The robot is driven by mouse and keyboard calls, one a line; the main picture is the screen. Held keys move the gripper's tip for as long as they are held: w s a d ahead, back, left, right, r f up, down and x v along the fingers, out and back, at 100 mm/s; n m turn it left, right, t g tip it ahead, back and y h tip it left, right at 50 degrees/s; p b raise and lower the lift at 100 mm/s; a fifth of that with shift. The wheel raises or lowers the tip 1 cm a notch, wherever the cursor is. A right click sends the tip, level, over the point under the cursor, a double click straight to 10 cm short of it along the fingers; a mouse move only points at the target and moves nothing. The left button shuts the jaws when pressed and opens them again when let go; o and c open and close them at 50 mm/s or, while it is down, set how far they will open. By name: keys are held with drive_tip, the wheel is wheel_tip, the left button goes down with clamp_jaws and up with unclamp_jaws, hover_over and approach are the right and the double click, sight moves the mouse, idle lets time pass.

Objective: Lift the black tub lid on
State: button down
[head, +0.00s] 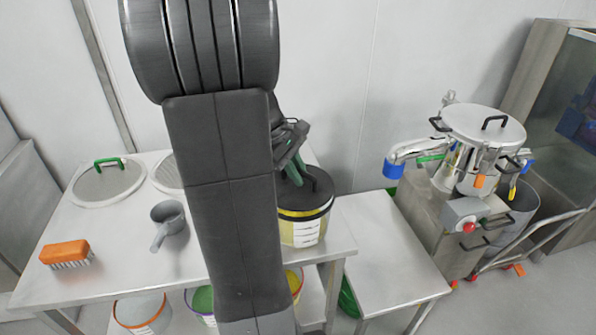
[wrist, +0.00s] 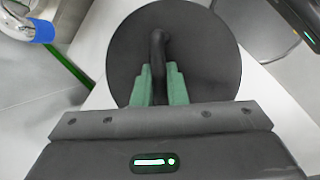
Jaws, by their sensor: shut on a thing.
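The black tub lid (wrist: 205,50) is a round dark disc with a raised bar handle (wrist: 158,50). My gripper (wrist: 160,85) is shut on this handle, with its green fingers on either side of it. In the head view the black lid (head: 318,186) is at the top of a yellow tub (head: 303,230) near the right end of the steel table. My gripper (head: 294,172) reaches it from above and behind my arm. My arm hides part of the lid and tub, and I cannot tell whether the lid is fully seated on the rim.
A steel table (head: 112,235) holds a round mesh disc with a green handle (head: 108,180), a grey scoop (head: 170,220) and an orange brush (head: 66,253). A lower bare steel table (head: 385,245) stands to the right. A machine with a lidded steel vessel (head: 480,150) stands beyond it.

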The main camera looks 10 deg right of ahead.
drive_tip(key=shift+f+b, duration=0.4)
drive_tip(key=shift+f, duration=0.25)
drive_tip(key=c, duration=1.4)
unclamp_jaws()
drive_tip(key=p+v, duration=0.1)
drive_tip(key=v, duration=1.2)
drive_tip(key=shift+a+r, duration=0.15)
drive_tip(key=shift+r, duration=0.2)
drive_tip(key=shift+f, duration=0.1)
drive_tip(key=b+x, duration=0.1)
drive_tip(key=x, duration=1.2)
drive_tip(key=shift+f, duration=0.25)
drive_tip(key=shift+r, duration=0.1)
drive_tip(key=shift+r, duration=0.1)
